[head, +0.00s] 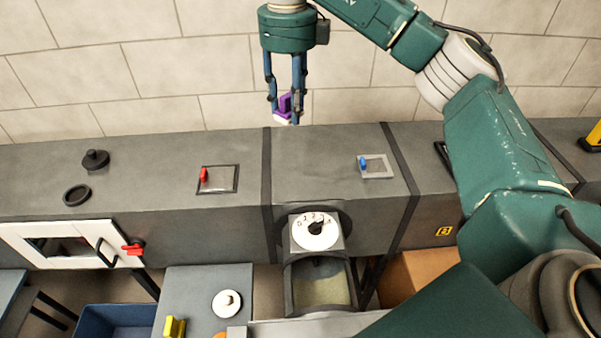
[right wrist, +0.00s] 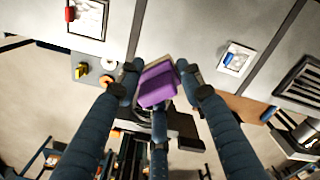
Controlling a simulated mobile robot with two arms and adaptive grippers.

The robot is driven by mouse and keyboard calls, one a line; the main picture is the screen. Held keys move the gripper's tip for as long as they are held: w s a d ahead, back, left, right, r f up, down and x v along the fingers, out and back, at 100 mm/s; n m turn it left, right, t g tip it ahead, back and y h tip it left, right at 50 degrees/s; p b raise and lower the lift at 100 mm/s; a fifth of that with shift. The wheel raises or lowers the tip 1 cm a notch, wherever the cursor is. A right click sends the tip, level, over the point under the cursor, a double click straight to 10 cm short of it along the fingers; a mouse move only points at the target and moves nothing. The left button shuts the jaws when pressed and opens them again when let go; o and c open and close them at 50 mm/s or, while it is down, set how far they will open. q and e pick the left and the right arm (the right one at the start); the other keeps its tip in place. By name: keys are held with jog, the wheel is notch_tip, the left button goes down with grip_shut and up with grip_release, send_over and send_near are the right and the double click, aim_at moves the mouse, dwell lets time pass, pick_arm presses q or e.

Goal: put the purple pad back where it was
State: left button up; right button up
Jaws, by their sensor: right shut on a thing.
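The purple pad (head: 285,102) is held up between the fingers of my right gripper (head: 284,112), above the duct's top and in front of the tiled wall in the head view. A whitish part shows just below the pad. In the right wrist view the purple pad (right wrist: 158,88) sits between my dark blue fingers, with a tan-grey edge behind it. My right gripper is shut on it, and the pad touches nothing else that I can see. My left gripper is not in view.
A grey duct (head: 345,195) runs across, bearing a red-handled hatch (head: 219,180), a blue-handled hatch (head: 374,166), a black knob (head: 95,160) and a ring (head: 77,195). A dial (head: 315,231) is on its front. A side table (head: 190,290) holds a white disc (head: 227,303) and yellow block (head: 175,327).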

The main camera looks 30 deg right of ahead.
notch_tip(320, 180, down, 8)
send_over(291, 177)
notch_tip(291, 177, down, 5)
jog(key=shift+s+r+p, duration=0.15)
jog(key=shift+r+p, duration=0.05)
jog(key=shift+p, duration=0.2)
jog(key=shift+f, duration=0.65)
notch_tip(291, 177, down, 3)
jog(key=shift+f+p, duration=0.2)
jog(key=shift+p, duration=0.4)
jog(key=shift+f, duration=0.35)
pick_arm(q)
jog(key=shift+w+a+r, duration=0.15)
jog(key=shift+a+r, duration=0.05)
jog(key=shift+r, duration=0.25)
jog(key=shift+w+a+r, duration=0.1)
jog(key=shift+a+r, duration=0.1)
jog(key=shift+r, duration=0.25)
